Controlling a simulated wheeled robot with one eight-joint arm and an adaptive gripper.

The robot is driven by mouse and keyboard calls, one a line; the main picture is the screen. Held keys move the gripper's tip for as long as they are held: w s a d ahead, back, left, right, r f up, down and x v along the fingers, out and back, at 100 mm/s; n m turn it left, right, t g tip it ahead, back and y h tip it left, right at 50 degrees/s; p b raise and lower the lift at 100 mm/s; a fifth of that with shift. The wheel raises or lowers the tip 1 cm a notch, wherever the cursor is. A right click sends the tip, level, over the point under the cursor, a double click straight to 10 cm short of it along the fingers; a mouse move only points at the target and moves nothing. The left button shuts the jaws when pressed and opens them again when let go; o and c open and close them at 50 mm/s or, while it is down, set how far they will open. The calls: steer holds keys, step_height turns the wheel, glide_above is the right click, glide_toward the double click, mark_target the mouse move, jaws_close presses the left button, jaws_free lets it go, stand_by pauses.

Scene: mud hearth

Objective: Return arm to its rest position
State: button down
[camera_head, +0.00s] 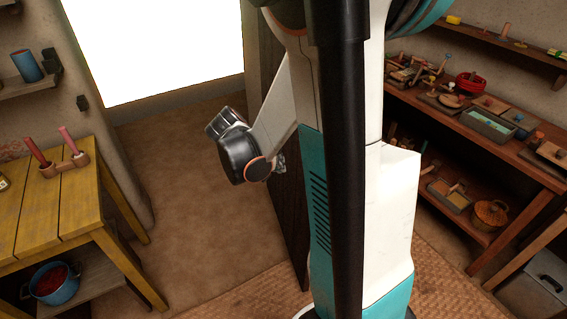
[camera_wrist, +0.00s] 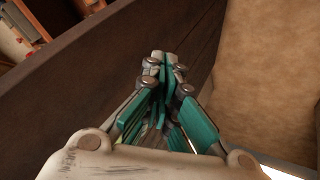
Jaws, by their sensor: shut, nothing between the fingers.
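My gripper (camera_wrist: 164,62) shows in the wrist view with its teal-sided fingers brought together at the tips, shut and empty. A dark brown wooden panel (camera_wrist: 80,75) lies behind and to the left of the fingers there. In the head view my arm is folded in front of my column, with the dark wrist part hanging to the left of it. The fingers are mostly hidden in the head view.
A yellow table (camera_head: 70,215) stands at left, with a wooden holder (camera_head: 65,165) on it and a blue pot (camera_head: 55,284) below. Shelves (camera_head: 480,140) with many small items stand at right. Brown floor (camera_head: 190,190) is clear between, before a bright opening.

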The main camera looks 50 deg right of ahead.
steer(key=v, duration=0.3)
steer(key=shift+s+r+p, duration=0.2)
steer(key=shift+p, duration=0.2)
steer(key=a+r+n+t+y, duration=0.2)
steer(key=a+r+n+y, duration=0.15)
steer(key=a, duration=0.55)
steer(key=a+r+n+t+y, duration=0.25)
steer(key=a+r, duration=0.25)
steer(key=a, duration=0.3)
steer(key=s+a+r+n+t+y, duration=0.1)
steer(key=s+a+r+n+t, duration=0.1)
steer(key=s+a, duration=0.5)
steer(key=shift+a+r+n+t, duration=0.15)
steer(key=shift+a+n+t, duration=0.25)
steer(key=shift+n, duration=0.2)
